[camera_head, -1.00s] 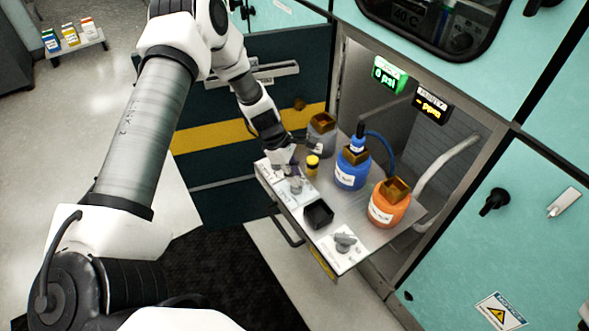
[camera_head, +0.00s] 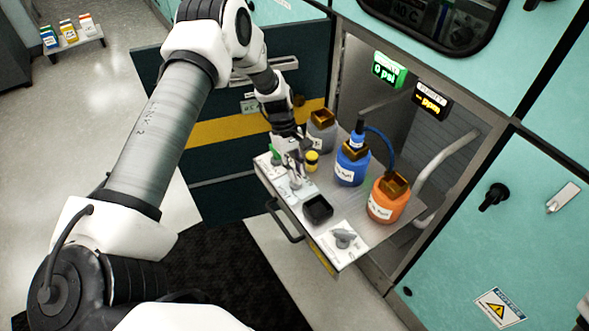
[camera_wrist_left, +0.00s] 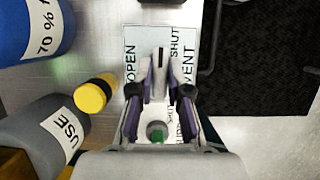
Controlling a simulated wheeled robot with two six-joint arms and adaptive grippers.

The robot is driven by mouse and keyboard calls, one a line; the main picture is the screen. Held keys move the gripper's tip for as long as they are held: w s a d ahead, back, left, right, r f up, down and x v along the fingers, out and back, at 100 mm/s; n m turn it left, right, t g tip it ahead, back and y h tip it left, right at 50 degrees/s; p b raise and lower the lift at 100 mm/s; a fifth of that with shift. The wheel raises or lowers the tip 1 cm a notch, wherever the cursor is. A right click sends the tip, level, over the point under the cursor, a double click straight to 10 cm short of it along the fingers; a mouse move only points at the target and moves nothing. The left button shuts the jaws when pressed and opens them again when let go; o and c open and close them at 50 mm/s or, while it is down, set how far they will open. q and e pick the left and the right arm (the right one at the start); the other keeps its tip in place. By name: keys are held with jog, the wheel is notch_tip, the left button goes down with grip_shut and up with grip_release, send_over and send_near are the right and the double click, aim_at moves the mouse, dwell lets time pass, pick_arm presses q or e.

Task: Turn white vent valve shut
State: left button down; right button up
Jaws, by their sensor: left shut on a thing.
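The white vent valve (camera_wrist_left: 158,62) stands on a white plate (camera_wrist_left: 135,45) printed OPEN, SHUT and VENT in the left wrist view. Its pale handle lies between the fingers of my left gripper (camera_wrist_left: 160,92), which is shut on it. In the head view my left gripper (camera_head: 292,158) reaches down to the plate at the tray's left end, partly hiding the valve. A green knob (camera_head: 276,153) stands just left of the gripper; it also shows between the finger bases in the wrist view (camera_wrist_left: 157,133). My right gripper is not in view.
A pull-out tray (camera_head: 340,205) carries grey (camera_head: 322,137), blue (camera_head: 350,172) and orange (camera_head: 385,205) bottles, a yellow-capped vial (camera_head: 312,160), a black box (camera_head: 318,209) and a grey knob (camera_head: 344,238). A green display (camera_head: 388,72) reads 0 psi.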

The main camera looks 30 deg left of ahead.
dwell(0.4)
pick_arm(q)
jog(key=c, duration=1.1)
grip_release()
jog(key=v, duration=1.2)
jog(key=shift+f, duration=0.15)
